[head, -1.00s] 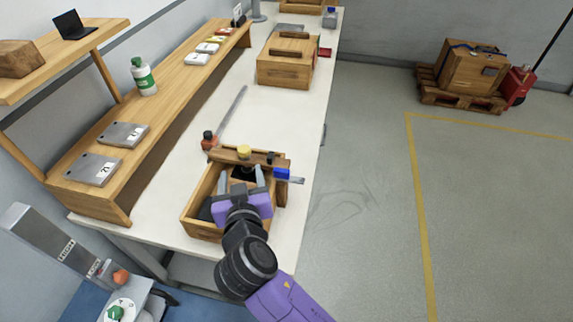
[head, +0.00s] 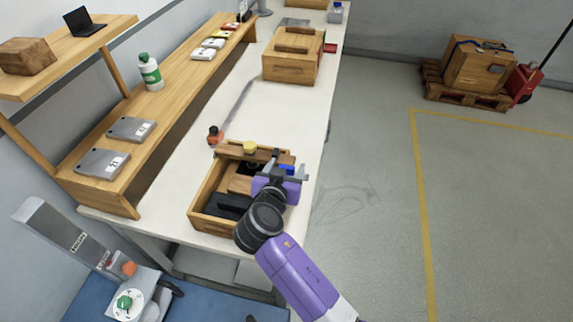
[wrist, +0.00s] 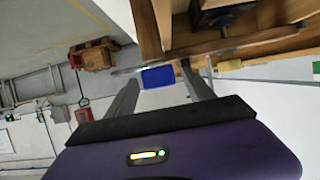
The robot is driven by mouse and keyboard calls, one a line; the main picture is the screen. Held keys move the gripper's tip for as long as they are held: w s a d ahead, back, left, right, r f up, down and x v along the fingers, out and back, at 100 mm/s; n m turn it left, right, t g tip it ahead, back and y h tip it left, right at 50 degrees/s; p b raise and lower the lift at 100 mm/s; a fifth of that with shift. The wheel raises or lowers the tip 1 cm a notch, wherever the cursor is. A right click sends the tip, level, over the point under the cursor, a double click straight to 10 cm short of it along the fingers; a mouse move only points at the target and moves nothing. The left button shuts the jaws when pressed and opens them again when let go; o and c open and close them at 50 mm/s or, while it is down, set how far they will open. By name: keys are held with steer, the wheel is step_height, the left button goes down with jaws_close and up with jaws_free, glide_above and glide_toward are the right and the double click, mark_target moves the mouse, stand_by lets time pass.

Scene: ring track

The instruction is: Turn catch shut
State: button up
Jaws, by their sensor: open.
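The catch shows as a small blue tab (head: 287,168) at the right end of the wooden box (head: 199,204) on the bench. In the wrist view the blue tab (wrist: 158,77) shows between my two fingers, with a thin pale bar beside it. My gripper (head: 289,163) is open over the tab, one finger to each side; I cannot tell whether either finger touches it. The fingers of my gripper (wrist: 160,82) reach up to the box's wooden edge in the wrist view. My arm hides part of the box's right side.
A yellow knob (head: 250,148) stands on the box's back rail. A long grey tool with an orange-black end (head: 215,135) lies behind it. A second wooden box (head: 290,69) stands farther along the white bench (head: 172,216).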

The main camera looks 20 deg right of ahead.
steer(key=shift+w+d, duration=0.15)
steer(key=shift+w, duration=0.05)
steer(key=shift+f, duration=0.1)
jaws_close()
